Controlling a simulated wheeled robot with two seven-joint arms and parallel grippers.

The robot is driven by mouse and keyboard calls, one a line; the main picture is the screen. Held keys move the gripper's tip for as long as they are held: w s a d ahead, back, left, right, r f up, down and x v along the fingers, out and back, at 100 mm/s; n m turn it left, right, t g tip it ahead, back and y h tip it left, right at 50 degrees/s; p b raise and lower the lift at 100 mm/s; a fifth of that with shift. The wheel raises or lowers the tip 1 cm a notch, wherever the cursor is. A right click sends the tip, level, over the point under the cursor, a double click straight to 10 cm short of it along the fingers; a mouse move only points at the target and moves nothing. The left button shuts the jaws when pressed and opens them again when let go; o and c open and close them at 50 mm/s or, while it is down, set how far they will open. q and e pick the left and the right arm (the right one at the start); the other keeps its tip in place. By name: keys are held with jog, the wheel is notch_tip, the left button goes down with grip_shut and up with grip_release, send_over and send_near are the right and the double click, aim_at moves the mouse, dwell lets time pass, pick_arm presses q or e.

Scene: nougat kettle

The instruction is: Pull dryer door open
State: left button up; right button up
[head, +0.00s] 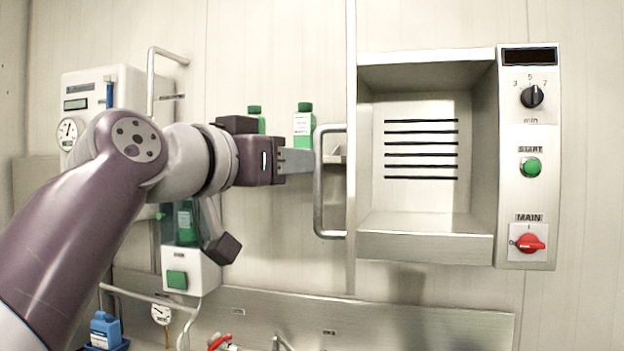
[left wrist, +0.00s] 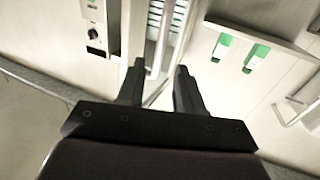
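The dryer (head: 428,225) is a metal box on the wall at the right of the head view. Its front is uncovered and the slotted back wall shows. The door (head: 351,100) appears as a thin upright strip, nearly edge-on, at the box's left side. Its D-shaped handle (head: 319,205) sticks out to the left. My left gripper (head: 303,161) is at the upper part of the handle. In the left wrist view its fingers (left wrist: 159,72) are apart, with a pale bar, seemingly the handle (left wrist: 163,38), running between their tips. Contact cannot be told. My right gripper is out of view.
A control panel (head: 528,190) with a dial, green button and red switch adjoins the dryer's right side. Green-capped bottles (head: 303,127) stand behind my left gripper. A metal ledge (head: 400,322) runs below, and a pipe rail (head: 151,80) stands at the left.

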pick_arm(q)
jog(key=v, duration=0.5)
jog(key=shift+s, duration=0.1)
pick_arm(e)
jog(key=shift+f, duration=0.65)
